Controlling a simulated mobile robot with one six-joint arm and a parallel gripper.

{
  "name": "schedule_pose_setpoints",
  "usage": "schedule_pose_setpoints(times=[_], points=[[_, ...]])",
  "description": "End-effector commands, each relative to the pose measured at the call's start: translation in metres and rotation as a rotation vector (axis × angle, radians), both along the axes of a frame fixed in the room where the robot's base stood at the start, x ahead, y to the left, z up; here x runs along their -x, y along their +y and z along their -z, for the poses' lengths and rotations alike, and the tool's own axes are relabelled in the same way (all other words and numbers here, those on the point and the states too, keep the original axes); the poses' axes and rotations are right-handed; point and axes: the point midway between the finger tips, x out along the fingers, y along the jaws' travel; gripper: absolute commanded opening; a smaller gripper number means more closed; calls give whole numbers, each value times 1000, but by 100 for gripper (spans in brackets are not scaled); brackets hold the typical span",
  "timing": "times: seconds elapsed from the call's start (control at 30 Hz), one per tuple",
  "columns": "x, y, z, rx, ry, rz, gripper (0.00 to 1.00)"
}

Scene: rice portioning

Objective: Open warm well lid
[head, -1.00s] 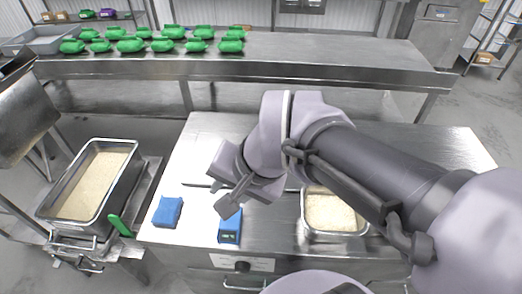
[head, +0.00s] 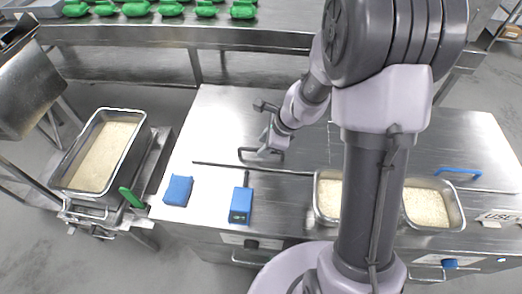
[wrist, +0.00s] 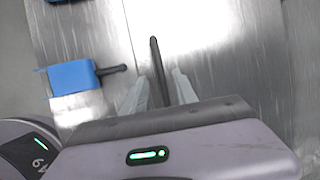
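The warm well lid (head: 220,145) is a flat steel panel in the worktop, lying closed, with a dark line along its front edge. Its black bar handle (head: 245,152) stands near that edge in the head view. My gripper (head: 268,146) is at the right part of this handle. In the wrist view the handle (wrist: 157,62) runs between the two pale fingers of my gripper (wrist: 161,88). The fingers look apart, with a narrow gap on each side of the bar. The fingertips are partly hidden in the head view.
A blue thermometer (head: 241,206) and a blue sponge (head: 178,190) lie in front of the lid. Rice pans (head: 328,212) (head: 438,228) sit to the right, partly behind my arm. A blue handle (head: 458,172) is at far right. A deep rice pan (head: 70,191) stands left.

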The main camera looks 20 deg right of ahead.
Motion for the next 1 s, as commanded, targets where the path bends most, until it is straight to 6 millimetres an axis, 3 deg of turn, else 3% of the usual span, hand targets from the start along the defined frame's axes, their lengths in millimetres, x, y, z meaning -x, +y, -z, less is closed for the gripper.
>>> schedule_pose_setpoints(times=[0.03, 0.13, 0.47, 0.67, 1.0], points=[[-3, 2, 11, 0, 1, -1, 34], [-7, 5, 19, 1, -1, -1, 34], [-9, 7, 22, 1, -1, -1, 34], [-8, 7, 22, 1, -1, -1, 0], [-8, 7, 22, 1, -1, -1, 0]])
